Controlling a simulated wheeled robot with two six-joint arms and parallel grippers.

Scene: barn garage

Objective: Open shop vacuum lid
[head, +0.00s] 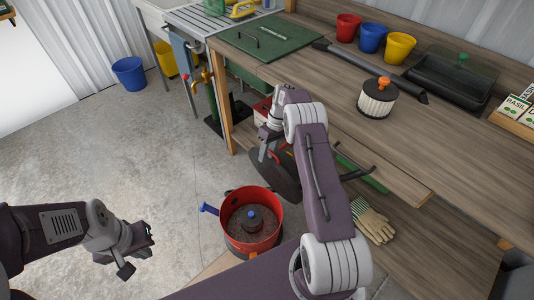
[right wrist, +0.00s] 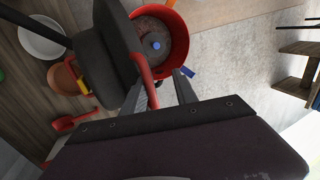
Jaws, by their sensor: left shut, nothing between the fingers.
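The shop vacuum's red tank (head: 231,226) stands on the floor, its top uncovered, with dirt and a blue-topped dark part (head: 252,219) inside. A blue piece (head: 209,209) sticks out from its left side. The dark lid (head: 277,180) stands tilted up at the tank's far edge; it also shows in the right wrist view (right wrist: 103,55), with a red bar along its edge. My right gripper (right wrist: 166,76) is beside this red bar, its fingers apart; whether they touch it is unclear. My left gripper (head: 143,248) is shut and empty, left of the tank.
A wooden workbench (head: 330,95) with a lower shelf (head: 430,240) is on the right. Gloves (head: 372,220) lie on the shelf. A white bowl (right wrist: 42,37), a terracotta pot (right wrist: 66,76) and a red scoop (right wrist: 72,122) are near the lid.

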